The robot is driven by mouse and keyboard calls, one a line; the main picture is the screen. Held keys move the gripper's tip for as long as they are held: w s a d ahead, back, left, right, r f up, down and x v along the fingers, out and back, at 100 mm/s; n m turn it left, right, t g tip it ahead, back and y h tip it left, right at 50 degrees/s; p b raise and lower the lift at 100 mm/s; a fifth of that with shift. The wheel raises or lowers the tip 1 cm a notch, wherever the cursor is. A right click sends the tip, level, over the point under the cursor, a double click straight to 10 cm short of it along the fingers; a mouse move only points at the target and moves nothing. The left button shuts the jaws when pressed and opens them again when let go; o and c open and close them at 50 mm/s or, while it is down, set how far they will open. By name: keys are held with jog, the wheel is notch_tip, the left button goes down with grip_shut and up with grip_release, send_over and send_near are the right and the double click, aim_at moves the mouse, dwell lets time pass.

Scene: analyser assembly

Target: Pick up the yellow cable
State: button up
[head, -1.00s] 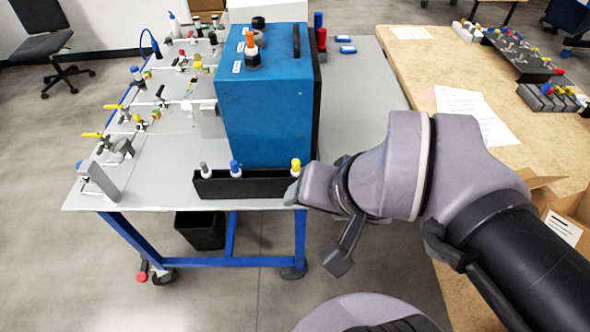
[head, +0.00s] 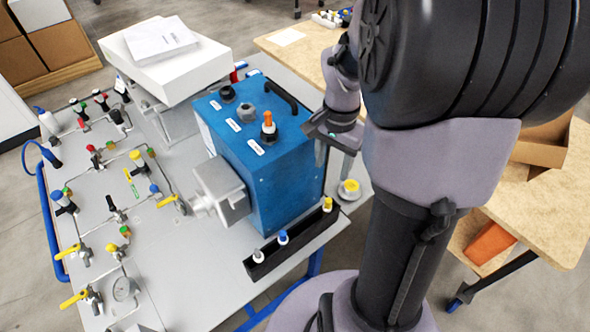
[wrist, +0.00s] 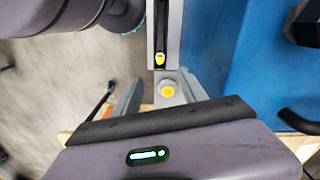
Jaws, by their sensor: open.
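A yellow-topped plug (head: 328,204) stands upright at the right end of a black rack (head: 292,246), beside a blue-topped and a white plug. It also shows in the wrist view (wrist: 160,58). A second yellow round piece (head: 349,187) sits on a grey round base just beyond the rack, and it also shows in the wrist view (wrist: 167,90). I cannot tell a cable's length on either. My gripper (head: 334,160) is open and empty above this end of the rack. In the wrist view, its fingers (wrist: 163,82) stand on either side of the grey base, apart from it.
A blue box (head: 265,185) with knobs and a handle stands right beside the rack and the gripper. Valves and tubing cover the table's left side. A white box (head: 165,60) stands at the back. A wooden table (head: 540,205) is at right.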

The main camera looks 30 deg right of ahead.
aim_at(329, 200)
jog(key=f+b, duration=0.2)
jog(key=f, duration=0.4)
jog(key=f+b, duration=0.3)
jog(key=f, duration=0.3)
jog(key=shift+w+d+f, duration=0.15)
jog(key=shift+d+f, duration=0.05)
jog(key=f+b, duration=0.2)
jog(key=f, duration=0.3)
jog(key=shift+d+f+b, duration=0.1)
jog(key=shift+d+b, duration=0.1)
jog(key=shift+b, duration=0.1)
jog(key=shift+c, duration=1.1)
grip_shut()
